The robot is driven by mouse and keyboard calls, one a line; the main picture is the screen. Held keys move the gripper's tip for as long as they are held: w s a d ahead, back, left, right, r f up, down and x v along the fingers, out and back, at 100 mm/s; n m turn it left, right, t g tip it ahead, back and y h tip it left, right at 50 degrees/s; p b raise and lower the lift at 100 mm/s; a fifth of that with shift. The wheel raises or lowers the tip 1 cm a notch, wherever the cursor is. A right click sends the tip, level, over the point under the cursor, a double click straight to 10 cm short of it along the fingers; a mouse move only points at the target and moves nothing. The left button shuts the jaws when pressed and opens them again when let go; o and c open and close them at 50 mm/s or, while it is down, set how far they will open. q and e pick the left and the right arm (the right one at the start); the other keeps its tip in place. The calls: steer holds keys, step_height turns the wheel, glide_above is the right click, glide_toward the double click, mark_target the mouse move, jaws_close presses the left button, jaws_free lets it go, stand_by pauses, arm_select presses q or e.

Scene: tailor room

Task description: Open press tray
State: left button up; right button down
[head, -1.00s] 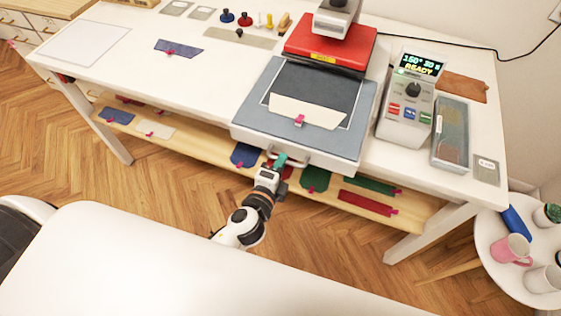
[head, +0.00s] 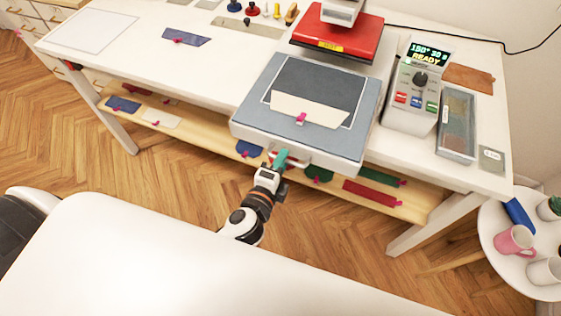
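The press tray (head: 247,122) is a grey-blue pad on a white slide. It sticks out past the table's front edge, below and in front of the raised red press plate (head: 340,32). On it lie a dark cloth (head: 318,82) and a cream piece (head: 310,108) with a pink clip. A pale bar handle (head: 297,164) is on the tray's front. My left gripper (head: 281,160), with teal fingers, is at the handle's left part and looks shut on it; the fingertips are small and partly hidden. My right gripper is not in view.
A control box (head: 413,93) reading READY stands right of the tray, beside a sample tray (head: 456,125). A wooden shelf (head: 190,132) with clipped fabrics runs under the table. A round side table (head: 490,238) with mugs stands at right.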

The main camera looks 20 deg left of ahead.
arm_select(q)
steer(key=b+v, duration=0.4)
steer(key=v, duration=0.8)
steer(key=shift+b, duration=0.35)
steer(key=shift+f, duration=0.1)
steer(key=s+f+n+g, duration=0.2)
steer(key=f+n+g, duration=0.1)
steer(key=f, duration=1.1)
steer(key=s+f+n+g, duration=0.2)
steer(key=s+f+g, duration=0.15)
steer(key=f, duration=1.05)
steer(key=s+a+f+n+g, duration=0.4)
steer(key=s+f, duration=0.4)
steer(key=f, duration=0.2)
steer(key=s+a+f+n+g, duration=0.4)
steer(key=s+f+n, duration=0.3)
steer(key=s+f, duration=0.2)
step_height(320, 180, down, 2)
steer(key=shift+s+a+f+y, duration=0.25)
steer(key=shift+s+a+y, duration=0.1)
steer(key=shift+a, duration=0.15)
